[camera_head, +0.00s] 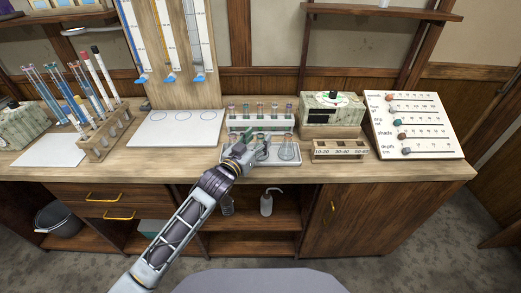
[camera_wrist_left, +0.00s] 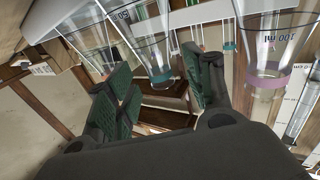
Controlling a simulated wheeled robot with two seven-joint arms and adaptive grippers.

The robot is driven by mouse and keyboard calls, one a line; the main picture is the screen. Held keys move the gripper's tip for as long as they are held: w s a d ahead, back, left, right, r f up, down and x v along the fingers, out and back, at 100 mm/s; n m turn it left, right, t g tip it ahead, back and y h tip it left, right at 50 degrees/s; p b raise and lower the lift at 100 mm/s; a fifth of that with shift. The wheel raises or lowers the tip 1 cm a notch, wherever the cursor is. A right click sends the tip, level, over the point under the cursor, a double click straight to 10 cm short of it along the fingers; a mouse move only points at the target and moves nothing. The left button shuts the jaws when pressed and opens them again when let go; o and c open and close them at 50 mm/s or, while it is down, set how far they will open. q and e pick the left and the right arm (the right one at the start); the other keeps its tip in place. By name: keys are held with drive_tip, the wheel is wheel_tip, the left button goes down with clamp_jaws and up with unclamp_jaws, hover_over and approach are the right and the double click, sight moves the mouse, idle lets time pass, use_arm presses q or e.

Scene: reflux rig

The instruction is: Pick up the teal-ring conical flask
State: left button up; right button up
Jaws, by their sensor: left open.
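In the left wrist view, which shows the flasks upside down, the clear teal-ring conical flask (camera_wrist_left: 148,45) has dark volume marks and a teal band near its narrow end. That end shows between the spread, green-padded fingers of my left gripper (camera_wrist_left: 165,88). The gripper is open, and I cannot tell whether a finger touches the glass. In the head view my left gripper (camera_head: 242,154) is over the left part of the flask tray and hides part of the glassware there. My right gripper is not in view.
A purple-ring flask (camera_wrist_left: 265,72) stands close to one side, and another glass vessel (camera_wrist_left: 88,48) is on the other. The white tray (camera_head: 290,161) sits before a tube rack (camera_head: 262,124). A green box (camera_head: 331,113) and a wooden rack (camera_head: 340,151) are to the right.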

use_arm(q)
drive_tip(key=shift+x, duration=1.2)
clamp_jaws()
